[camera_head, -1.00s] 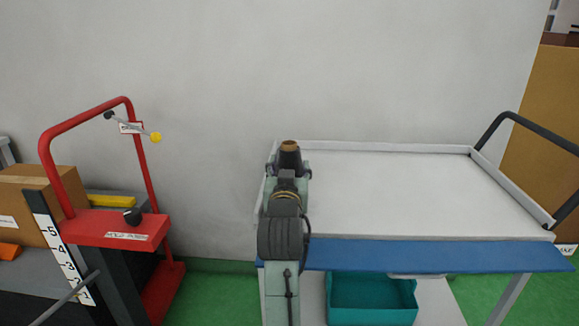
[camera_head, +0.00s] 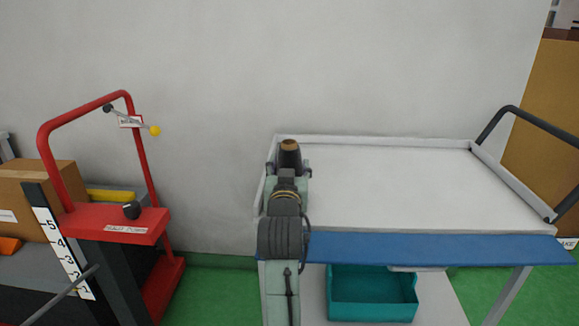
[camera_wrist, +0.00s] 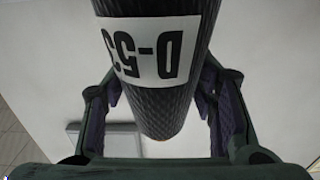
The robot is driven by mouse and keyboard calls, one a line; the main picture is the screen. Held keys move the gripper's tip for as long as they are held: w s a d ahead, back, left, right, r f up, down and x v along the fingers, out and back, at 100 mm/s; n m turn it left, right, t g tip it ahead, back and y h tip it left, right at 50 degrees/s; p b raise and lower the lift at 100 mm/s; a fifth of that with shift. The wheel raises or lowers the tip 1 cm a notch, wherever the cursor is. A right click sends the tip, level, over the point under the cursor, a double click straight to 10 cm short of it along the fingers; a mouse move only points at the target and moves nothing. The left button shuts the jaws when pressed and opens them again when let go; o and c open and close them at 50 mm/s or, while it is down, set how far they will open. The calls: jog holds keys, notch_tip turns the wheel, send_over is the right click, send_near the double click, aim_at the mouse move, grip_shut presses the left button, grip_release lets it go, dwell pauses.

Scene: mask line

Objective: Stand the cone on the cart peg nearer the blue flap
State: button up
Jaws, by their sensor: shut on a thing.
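A dark textured cone with a brown end (camera_head: 289,146) is held in my gripper (camera_head: 288,166), over the left end of the white cart top (camera_head: 420,185). In the wrist view the cone (camera_wrist: 150,100) carries a white label reading D-53, upside down, and narrows toward the lower part of the picture. My gripper's fingers (camera_wrist: 158,100) are on both sides of it. The blue flap (camera_head: 430,248) runs along the cart's near edge. No peg can be made out; my arm and the cone hide part of the cart's left end.
A teal bin (camera_head: 372,295) sits on the cart's lower shelf. A black handle (camera_head: 540,130) rises at the cart's right end. A red lift frame (camera_head: 115,222) stands left, apart from the cart. The rest of the cart top is clear, with a raised rim.

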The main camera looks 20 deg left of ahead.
jog(key=shift+f, duration=0.15)
jog(key=o, duration=1.5)
